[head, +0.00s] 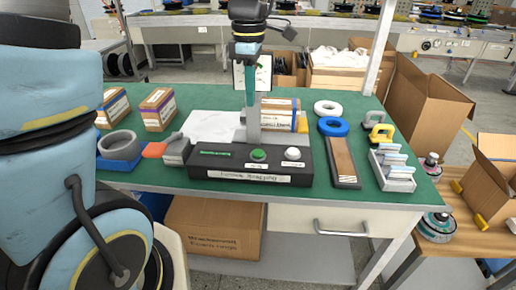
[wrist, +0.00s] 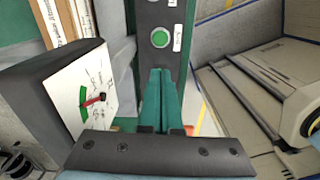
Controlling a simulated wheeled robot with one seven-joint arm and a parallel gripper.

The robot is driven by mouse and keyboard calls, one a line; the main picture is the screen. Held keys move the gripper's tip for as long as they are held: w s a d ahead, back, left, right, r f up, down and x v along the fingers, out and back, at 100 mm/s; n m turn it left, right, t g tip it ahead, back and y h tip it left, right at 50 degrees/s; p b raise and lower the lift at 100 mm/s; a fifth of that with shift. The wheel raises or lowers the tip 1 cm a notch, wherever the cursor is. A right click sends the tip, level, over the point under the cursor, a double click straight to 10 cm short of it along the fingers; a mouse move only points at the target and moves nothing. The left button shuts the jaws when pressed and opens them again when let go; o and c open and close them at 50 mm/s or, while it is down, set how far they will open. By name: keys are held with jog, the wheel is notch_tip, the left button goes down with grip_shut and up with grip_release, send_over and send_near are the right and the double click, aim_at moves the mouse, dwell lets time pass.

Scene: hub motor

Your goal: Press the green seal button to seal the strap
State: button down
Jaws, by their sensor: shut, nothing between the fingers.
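The black control box (head: 250,170) lies along the front of the green table. The green button (head: 258,155) sits on its top, with a white button (head: 292,153) to its right. My gripper (head: 250,103) points down above the box, its teal fingers shut and empty, in front of a grey upright. In the wrist view the green button (wrist: 160,38) shows uncovered just beyond the tips of my gripper (wrist: 160,72), with a small white label beside it. The fingertips look apart from the button. I cannot make out the strap clearly.
A gauge with a white face (wrist: 92,98) stands close beside my fingers. A blue tape ring (head: 333,126), a white ring (head: 328,108) and a grey rack (head: 393,168) are to the right. A blue tray (head: 122,160) and small cartons (head: 158,108) are to the left.

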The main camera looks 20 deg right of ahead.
aim_at(258, 152)
jog(key=shift+s+d+n, duration=0.3)
jog(key=shift+d+n, duration=0.1)
jog(key=shift+d, duration=0.4)
notch_tip(258, 152, down, 14)
jog(key=p, duration=0.2)
jog(key=shift+p, duration=0.35)
